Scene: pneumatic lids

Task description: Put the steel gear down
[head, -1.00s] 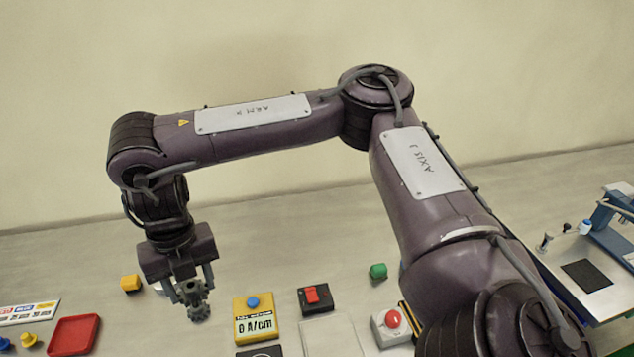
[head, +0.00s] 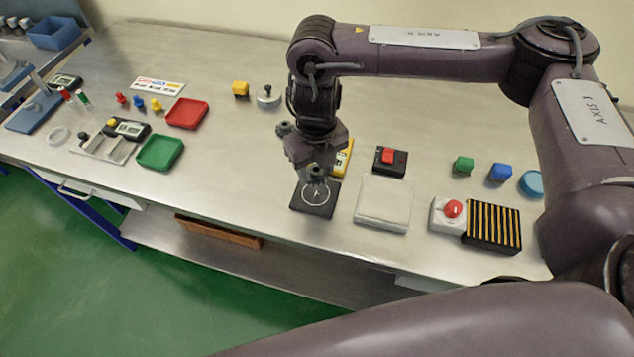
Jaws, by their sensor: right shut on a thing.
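My right gripper (head: 315,168) points down and is shut on the steel gear (head: 314,176), a small grey toothed part, mostly hidden between the fingers. The gear is right over or at the black square pad (head: 302,206) with a white ring on it, near the table's front edge. I cannot tell whether the gear touches the pad. My left gripper is not in view.
To the right are a red-switch box (head: 390,160), a pale flat plate (head: 384,203), a red push-button (head: 452,209) and a striped block (head: 492,225). Red (head: 187,113) and green (head: 160,152) trays stand left, with bare table between.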

